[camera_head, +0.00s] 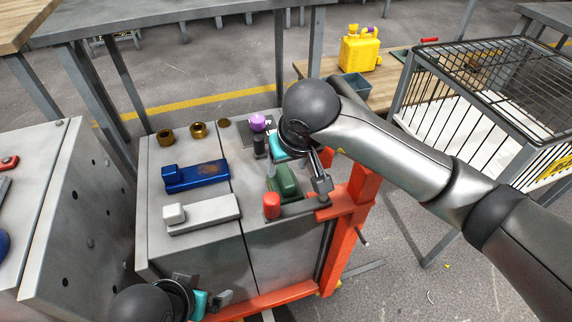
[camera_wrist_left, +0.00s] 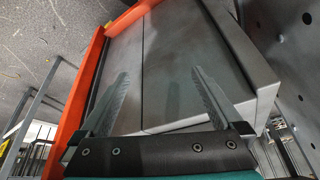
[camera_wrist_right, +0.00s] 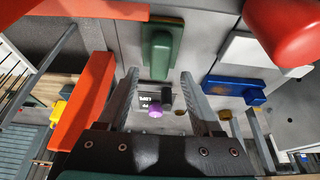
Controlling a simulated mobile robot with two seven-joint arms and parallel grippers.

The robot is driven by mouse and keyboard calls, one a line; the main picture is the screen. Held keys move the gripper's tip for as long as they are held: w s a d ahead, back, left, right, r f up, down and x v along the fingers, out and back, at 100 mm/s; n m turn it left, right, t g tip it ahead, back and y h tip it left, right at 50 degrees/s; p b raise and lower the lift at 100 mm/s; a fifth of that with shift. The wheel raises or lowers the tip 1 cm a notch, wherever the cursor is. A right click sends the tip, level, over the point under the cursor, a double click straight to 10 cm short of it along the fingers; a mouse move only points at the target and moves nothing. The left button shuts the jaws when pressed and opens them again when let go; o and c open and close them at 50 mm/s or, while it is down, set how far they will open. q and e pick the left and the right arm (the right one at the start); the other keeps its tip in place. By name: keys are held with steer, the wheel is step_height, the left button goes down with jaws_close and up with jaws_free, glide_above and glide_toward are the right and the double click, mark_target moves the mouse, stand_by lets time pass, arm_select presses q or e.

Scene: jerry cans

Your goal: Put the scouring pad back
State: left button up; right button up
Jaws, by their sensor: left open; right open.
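A green block with a raised part (camera_head: 283,182) lies on the right half of the grey cart top; it may be the scouring pad, but I cannot tell for certain. In the right wrist view the green block (camera_wrist_right: 160,55) shows beyond the fingertips, with a yellowish-brown edge beneath it. My right gripper (camera_head: 321,178) is open and empty, above the cart's right side, apart from the block. It also shows in the right wrist view (camera_wrist_right: 159,78). My left gripper (camera_head: 215,299) is open and empty, low at the cart's front; the left wrist view (camera_wrist_left: 161,74) shows bare metal between its fingers.
A blue block with a brown stain (camera_head: 205,178) and a white block (camera_head: 208,213) lie on the left half. A red cylinder (camera_head: 271,206) stands near the front, a purple-topped item (camera_head: 257,122) at the back. An orange frame (camera_head: 350,205) borders the right; a wire cage (camera_head: 480,95) stands beyond.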

arm_select(q)
steer(key=shift+g, duration=0.5)
step_height(320, 180, down, 5)
steer(key=shift+s+f+p, duration=0.1)
steer(key=shift+s+p, duration=0.05)
steer(key=shift+p, duration=0.8)
arm_select(e)
steer(key=v, duration=0.6)
steer(key=shift+r, duration=0.4)
steer(key=shift+s, duration=0.15)
